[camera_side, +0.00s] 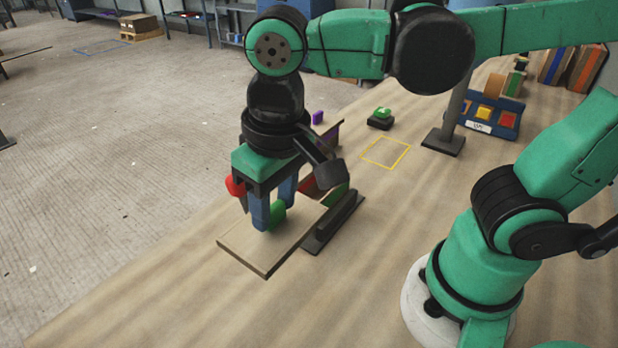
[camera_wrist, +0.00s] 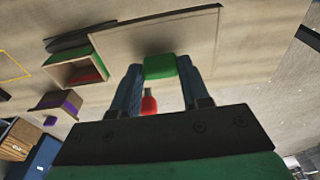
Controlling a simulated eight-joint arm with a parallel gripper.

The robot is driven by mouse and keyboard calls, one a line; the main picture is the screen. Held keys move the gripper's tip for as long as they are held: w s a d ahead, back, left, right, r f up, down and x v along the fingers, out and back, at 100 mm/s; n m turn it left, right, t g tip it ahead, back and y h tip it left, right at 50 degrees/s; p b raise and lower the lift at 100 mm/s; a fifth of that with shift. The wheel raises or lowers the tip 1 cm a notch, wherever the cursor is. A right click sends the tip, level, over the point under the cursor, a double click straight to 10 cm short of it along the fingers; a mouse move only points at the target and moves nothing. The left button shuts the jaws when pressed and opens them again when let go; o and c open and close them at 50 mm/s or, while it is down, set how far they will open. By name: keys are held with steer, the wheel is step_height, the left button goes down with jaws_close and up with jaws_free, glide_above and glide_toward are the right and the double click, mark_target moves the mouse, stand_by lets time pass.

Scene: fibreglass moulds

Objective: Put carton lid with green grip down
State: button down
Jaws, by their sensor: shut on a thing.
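The carton lid (camera_side: 250,250) is a flat beige board. A green grip (camera_side: 278,211) stands on it. My gripper (camera_side: 272,214) points down with its blue fingers shut on the green grip. The wrist view shows the grip (camera_wrist: 160,67) between the fingers, with the lid (camera_wrist: 120,42) spreading beyond it. The lid looks roughly level and low over the table; I cannot tell whether its underside touches. An open carton (camera_wrist: 80,72) with red and green inner sides is beside the lid. In the side view my gripper partly hides the carton.
A long dark bar (camera_side: 334,222) lies beside the lid. A red object (camera_side: 235,186) is behind my gripper. A purple block (camera_side: 317,118), a black base with a green top (camera_side: 381,118) and a blue rack (camera_side: 496,118) are farther back. The yellow outlined square (camera_side: 386,152) is empty.

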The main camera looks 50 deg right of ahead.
step_height(320, 180, down, 13)
steer(key=shift+f, duration=0.1)
stand_by(0.6)
steer(key=shift+f, duration=0.1)
steer(key=shift+c, duration=2.1)
jaws_free()
steer(key=r, duration=0.4)
steer(key=s+r, duration=0.1)
steer(key=r, duration=0.7)
steer(key=shift+s, duration=0.2)
steer(key=w+d+t, duration=0.2)
steer(key=d, duration=0.1)
steer(key=w+d+t, duration=0.2)
steer(key=d, duration=0.2)
steer(key=w+d+t, duration=0.1)
steer(key=d, duration=0.3)
steer(key=shift+w+f+t, duration=0.2)
steer(key=shift+w+t, duration=0.2)
